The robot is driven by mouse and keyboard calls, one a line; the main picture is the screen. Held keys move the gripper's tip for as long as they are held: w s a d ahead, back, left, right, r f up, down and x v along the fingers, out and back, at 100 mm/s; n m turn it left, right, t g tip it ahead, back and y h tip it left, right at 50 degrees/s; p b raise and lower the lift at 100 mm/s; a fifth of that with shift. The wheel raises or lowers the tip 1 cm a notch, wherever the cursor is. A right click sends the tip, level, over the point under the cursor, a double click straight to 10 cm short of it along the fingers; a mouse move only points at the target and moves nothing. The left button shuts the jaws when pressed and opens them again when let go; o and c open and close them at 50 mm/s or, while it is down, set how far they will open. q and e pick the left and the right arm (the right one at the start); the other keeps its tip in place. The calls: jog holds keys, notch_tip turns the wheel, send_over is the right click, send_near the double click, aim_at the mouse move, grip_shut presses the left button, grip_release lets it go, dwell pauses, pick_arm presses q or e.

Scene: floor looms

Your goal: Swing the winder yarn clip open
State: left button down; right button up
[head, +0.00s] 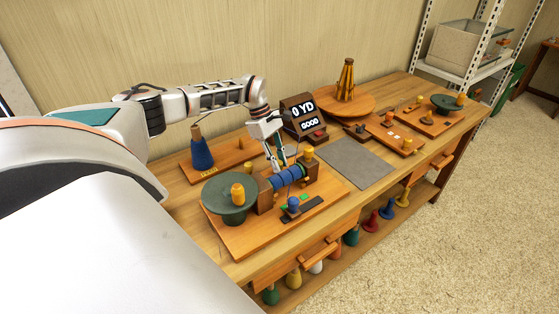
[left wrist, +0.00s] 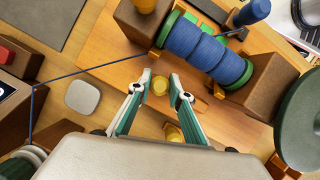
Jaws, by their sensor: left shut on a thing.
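The winder (head: 230,243) stands on the near part of the bench, on a wooden board. Its spool of blue yarn (head: 287,177) has green flanges and shows in the left wrist view too (left wrist: 203,46). My left gripper (head: 278,163) points down just behind the spool. A blue strand (left wrist: 95,69) runs past to the spool. Whether the clip is open cannot be told. My right gripper is not in view.
A dark green wheel (head: 223,207) with a yellow knob stands left of the spool. A blue yarn cone (head: 202,152) stands behind. A counter reading "0 YD GOOD" (head: 304,113) is beyond the gripper. A grey mat (head: 345,163) lies clear to the right.

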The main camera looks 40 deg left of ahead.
pick_arm(q)
jog(key=shift+d, duration=0.15)
dwell(0.3)
jog(key=c, duration=1.8)
grip_release()
jog(key=v, duration=1.2)
jog(key=shift+d, duration=0.1)
